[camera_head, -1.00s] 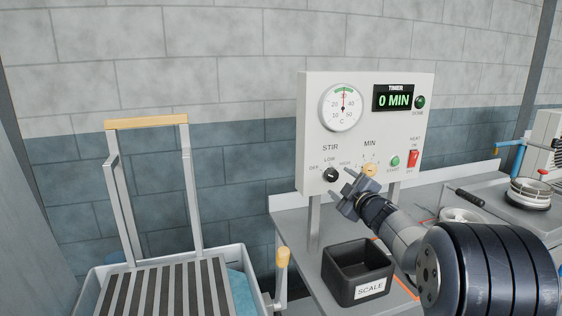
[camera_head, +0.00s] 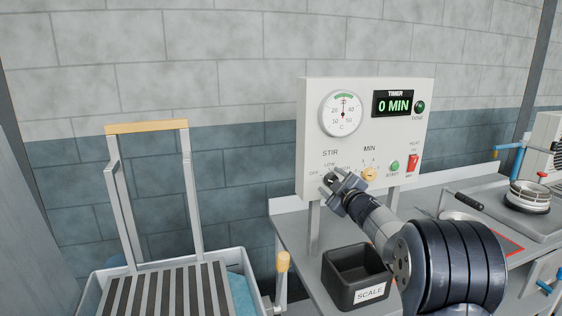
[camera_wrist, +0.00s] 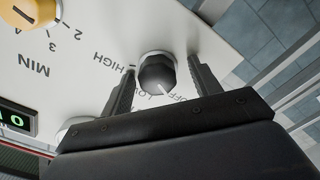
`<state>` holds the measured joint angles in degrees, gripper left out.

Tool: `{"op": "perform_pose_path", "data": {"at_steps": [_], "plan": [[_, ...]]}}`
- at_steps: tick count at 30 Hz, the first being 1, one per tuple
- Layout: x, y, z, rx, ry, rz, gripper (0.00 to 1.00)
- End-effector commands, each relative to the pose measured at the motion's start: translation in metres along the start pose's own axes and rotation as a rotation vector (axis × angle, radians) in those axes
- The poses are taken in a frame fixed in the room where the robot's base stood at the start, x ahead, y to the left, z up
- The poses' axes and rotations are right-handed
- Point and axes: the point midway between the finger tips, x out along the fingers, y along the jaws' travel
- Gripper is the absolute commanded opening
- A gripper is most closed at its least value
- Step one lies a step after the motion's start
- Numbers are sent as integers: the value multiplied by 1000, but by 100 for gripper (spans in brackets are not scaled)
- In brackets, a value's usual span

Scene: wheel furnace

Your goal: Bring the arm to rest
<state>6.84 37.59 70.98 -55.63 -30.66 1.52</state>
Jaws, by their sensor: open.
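My gripper (camera_head: 330,187) is in front of the lower left of the white control panel (camera_head: 312,130) in the head view, at the STIR dial. In the wrist view my gripper (camera_wrist: 163,82) is open, with one finger on each side of the black STIR knob (camera_wrist: 157,72). Whether the fingers touch the knob I cannot tell. My arm reaches in from the lower right, bent and extended.
The yellow MIN knob (camera_head: 369,174) is just right of my gripper. The timer (camera_head: 393,104) reads 0 MIN. A black SCALE box (camera_head: 350,287) stands below. A metal rack with a wooden handle (camera_head: 146,127) is at left. A pan with a black handle (camera_head: 470,201) is at right.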

Motion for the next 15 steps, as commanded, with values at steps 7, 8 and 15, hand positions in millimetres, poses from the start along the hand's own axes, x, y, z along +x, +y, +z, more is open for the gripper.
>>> {"op": "perform_pose_path", "data": {"at_steps": [7,8,15], "plan": [[-1,6,-4,294,-1,0,59],[-1,6,-3,329,-2,0,59],[-1,6,-3,578,-2,0,59]]}}
